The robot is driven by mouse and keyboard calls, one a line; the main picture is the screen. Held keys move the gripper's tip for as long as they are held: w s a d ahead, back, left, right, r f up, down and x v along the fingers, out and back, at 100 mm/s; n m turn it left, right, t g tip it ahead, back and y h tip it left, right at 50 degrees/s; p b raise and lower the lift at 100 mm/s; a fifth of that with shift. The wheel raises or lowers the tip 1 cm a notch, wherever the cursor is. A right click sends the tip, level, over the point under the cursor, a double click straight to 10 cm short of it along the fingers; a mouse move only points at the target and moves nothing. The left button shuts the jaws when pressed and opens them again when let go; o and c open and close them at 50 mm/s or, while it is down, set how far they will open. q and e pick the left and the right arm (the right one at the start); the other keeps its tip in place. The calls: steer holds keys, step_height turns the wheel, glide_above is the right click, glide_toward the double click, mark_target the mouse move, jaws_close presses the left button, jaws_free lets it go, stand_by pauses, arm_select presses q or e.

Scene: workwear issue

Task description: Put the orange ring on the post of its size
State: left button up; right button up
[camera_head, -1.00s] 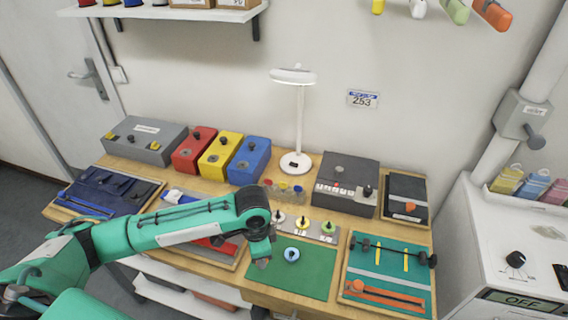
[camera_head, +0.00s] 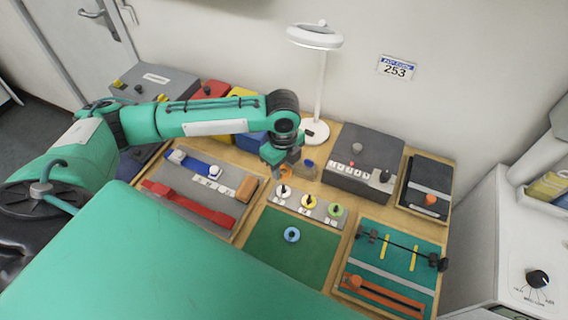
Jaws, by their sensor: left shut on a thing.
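My left gripper (camera_head: 279,163) is shut on the orange ring (camera_head: 286,172), of which only a small part shows under the fingers. It appears to be just behind the left end of a grey post board (camera_head: 322,214). The gap between ring and board is hard to judge. A blue ring (camera_head: 292,234) lies on the green mat in front. My right gripper is not in view.
The green mat (camera_head: 275,257) is otherwise clear. The white lamp (camera_head: 318,90) and a dark grey box (camera_head: 362,162) stand behind. A teal tray (camera_head: 388,265) with a rod is at right.

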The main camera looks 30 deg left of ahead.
arm_select(q)
step_height(320, 180, down, 3)
steer(key=b, duration=0.3)
steer(key=shift+f, duration=1.05)
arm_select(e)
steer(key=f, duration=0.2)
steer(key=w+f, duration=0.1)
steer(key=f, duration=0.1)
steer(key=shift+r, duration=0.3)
arm_select(q)
steer(key=shift+p, duration=0.35)
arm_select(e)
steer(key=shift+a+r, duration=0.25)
arm_select(q)
steer(key=shift+f+p, duration=0.15)
steer(key=shift+p, duration=0.4)
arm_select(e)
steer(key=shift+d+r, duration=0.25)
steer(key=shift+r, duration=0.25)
arm_select(q)
steer(key=shift+p, duration=0.55)
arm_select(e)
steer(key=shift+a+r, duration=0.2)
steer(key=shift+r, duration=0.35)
arm_select(q)
steer(key=shift+f, duration=0.2)
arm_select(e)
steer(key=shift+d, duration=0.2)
